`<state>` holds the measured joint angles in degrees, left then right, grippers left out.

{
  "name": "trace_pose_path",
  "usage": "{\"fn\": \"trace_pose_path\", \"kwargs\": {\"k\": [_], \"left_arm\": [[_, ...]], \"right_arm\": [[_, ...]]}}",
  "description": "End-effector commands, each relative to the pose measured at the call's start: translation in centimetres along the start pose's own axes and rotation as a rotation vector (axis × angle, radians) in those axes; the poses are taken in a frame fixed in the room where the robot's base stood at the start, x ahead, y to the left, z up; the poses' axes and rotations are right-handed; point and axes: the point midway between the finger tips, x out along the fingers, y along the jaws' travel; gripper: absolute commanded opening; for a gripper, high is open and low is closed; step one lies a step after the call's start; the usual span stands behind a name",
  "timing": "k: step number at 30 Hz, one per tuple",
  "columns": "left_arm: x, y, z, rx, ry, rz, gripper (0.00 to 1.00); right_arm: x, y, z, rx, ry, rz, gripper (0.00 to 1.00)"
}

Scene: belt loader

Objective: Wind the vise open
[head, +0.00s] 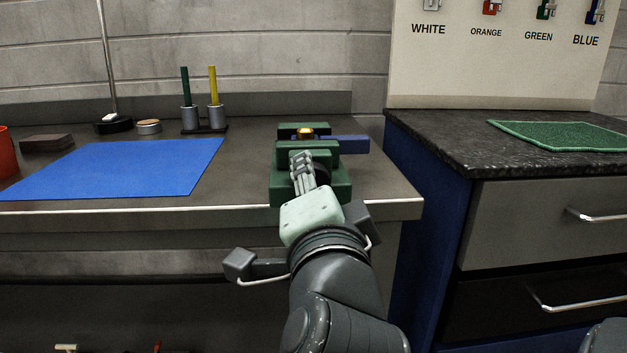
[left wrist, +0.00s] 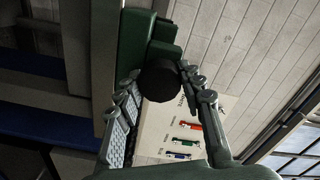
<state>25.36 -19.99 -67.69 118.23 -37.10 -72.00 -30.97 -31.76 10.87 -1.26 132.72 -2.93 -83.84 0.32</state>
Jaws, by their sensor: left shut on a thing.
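A green vise (head: 340,188) stands at the front edge of the grey workbench, and its green body also shows in the left wrist view (left wrist: 134,45). A round gold-coloured piece (head: 305,132) sits between its far and near green parts; whether the jaws touch it is unclear. My left gripper (head: 303,165) is at the vise's near side. In the left wrist view its fingers lie on both sides of a round black knob (left wrist: 160,82) on the vise, shut on it. The fingers partly hide the vise front in the head view. My right gripper is not in view.
A blue block (head: 352,144) projects right from the vise. A blue mat (head: 120,168) lies left on the bench, with a holder of green and yellow sticks (head: 205,128) behind it. A gap separates the bench from a dark counter (head: 450,145) with a green mat (head: 560,135).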

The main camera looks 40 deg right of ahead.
Motion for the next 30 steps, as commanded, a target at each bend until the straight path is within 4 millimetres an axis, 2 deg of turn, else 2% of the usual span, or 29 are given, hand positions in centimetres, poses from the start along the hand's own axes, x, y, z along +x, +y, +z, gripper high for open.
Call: {"fn": "trace_pose_path", "kwargs": {"k": [13, 14, 18, 30], "left_arm": [[0.01, -0.11, -0.04, -0.014, 0.001, -0.002, 0.09], [0.01, -0.11, -0.04, -0.014, 0.001, -0.002, 0.4], [0.01, -0.09, -0.04, -0.013, 0.001, -0.001, 0.58], [0.0, -0.59, -0.32, -0.013, 0.002, -0.002, 0.59]], "right_arm": [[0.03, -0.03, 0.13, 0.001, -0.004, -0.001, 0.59], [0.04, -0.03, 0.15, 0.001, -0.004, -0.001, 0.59], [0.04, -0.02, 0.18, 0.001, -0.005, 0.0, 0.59], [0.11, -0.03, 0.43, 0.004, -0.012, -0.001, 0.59]]}}
